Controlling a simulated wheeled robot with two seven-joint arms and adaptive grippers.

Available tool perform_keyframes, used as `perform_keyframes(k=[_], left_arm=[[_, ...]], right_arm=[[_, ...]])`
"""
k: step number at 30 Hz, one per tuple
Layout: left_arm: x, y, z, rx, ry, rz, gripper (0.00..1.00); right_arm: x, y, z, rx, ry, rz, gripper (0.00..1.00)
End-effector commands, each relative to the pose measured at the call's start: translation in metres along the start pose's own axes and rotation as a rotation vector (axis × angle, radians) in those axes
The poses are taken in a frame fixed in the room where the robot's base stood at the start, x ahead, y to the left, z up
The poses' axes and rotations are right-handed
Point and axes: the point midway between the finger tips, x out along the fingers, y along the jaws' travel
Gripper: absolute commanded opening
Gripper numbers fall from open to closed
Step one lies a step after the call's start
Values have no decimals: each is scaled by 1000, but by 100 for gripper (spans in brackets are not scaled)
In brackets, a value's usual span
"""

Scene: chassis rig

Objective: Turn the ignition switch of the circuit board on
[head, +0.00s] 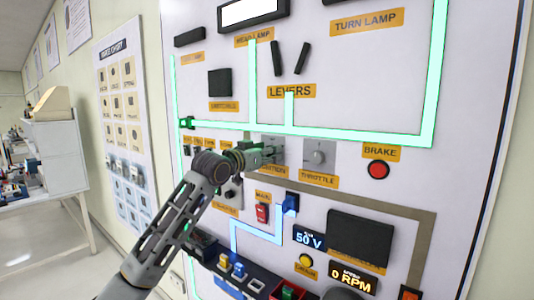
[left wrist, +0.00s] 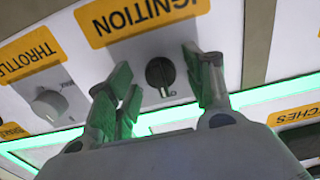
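The ignition switch (left wrist: 160,74) is a dark round knob on a light plate, beside the yellow IGNITION label (left wrist: 135,18) in the left wrist view. My left gripper (left wrist: 160,88) is open, with one finger to each side of the knob and nothing between them but the knob's area. I cannot tell whether the fingers touch it. In the head view, my left gripper (head: 262,154) is at the ignition plate (head: 273,143) on the circuit board (head: 340,70) and hides the knob. My right gripper is not in view.
The throttle knob (head: 319,156) is right of the ignition, with the red brake button (head: 378,170) farther right. A red main switch (head: 262,213) and a 50 V display (head: 309,239) are below. Glowing green lines run across the board. A bench (head: 45,150) stands far left.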

Motion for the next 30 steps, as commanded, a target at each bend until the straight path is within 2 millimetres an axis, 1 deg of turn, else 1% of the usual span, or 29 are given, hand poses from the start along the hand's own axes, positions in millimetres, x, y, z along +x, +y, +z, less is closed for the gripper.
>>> perform_keyframes(k=[1, 2, 10, 20, 26, 30], left_arm=[[0, 0, 0, 0, 0, 0, 44], [0, 0, 0, 0, 0, 0, 40], [0, 0, 0, 0, 0, 0, 5], [0, 0, 0, 25, -1, 0, 5], [0, -1, -1, 96, -1, -1, 5], [0, -1, -2, 175, -1, -2, 5]], right_arm=[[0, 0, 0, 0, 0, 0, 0], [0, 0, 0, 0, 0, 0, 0], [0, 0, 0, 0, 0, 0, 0], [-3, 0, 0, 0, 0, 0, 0], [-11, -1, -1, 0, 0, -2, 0], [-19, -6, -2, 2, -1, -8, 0]])
